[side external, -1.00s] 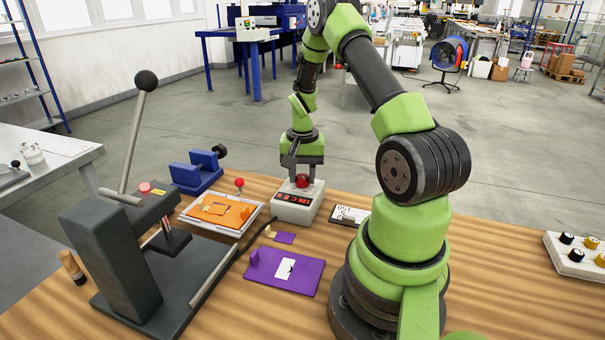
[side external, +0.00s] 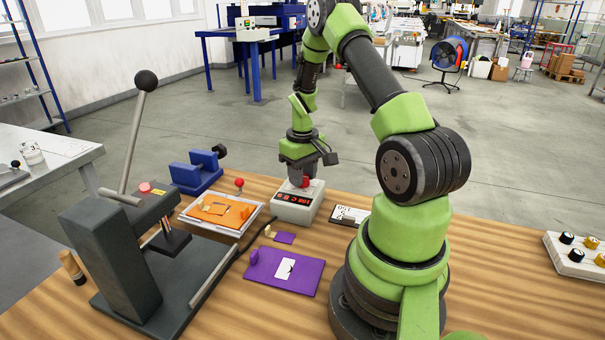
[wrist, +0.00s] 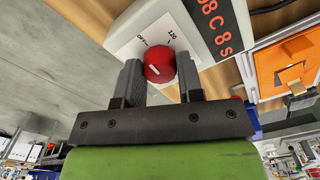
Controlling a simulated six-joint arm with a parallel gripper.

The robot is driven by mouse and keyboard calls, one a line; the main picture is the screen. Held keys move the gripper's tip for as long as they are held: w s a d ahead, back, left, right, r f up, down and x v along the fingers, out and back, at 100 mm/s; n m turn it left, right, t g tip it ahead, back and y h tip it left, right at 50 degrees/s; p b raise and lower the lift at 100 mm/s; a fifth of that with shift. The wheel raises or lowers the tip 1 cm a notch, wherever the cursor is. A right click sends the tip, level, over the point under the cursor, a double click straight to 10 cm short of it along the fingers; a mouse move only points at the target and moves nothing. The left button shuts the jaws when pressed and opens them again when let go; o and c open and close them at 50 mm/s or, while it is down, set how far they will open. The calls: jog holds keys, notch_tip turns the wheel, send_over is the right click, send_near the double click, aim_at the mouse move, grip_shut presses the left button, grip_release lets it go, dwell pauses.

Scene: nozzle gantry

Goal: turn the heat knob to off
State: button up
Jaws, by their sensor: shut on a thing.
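The red heat knob (wrist: 159,60) sits on the white control box (wrist: 120,50), with "OFF" and "120" printed beside it. A short white mark shows on the knob; I cannot tell which label it points at. My gripper (wrist: 160,70) is shut on the knob, one finger on each side. In the side view, my gripper (side external: 301,178) points down onto the knob (side external: 305,183), which is partly hidden by the fingers. The control box (side external: 296,206) stands on the wooden table and has a dark display with red characters.
A heat press (side external: 115,255) with a long lever stands at left. Near it are an orange plate (side external: 228,217) on a white tray, a blue fixture (side external: 196,172) and a purple plate (side external: 305,274). A card (side external: 349,215) lies right of the box.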

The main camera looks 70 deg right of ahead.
jog(key=shift+n, duration=0.6)
jog(key=o, duration=0.9)
jog(key=shift+r, duration=0.1)
notch_tip(320, 180, up, 10)
jog(key=shift+f, duration=0.1)
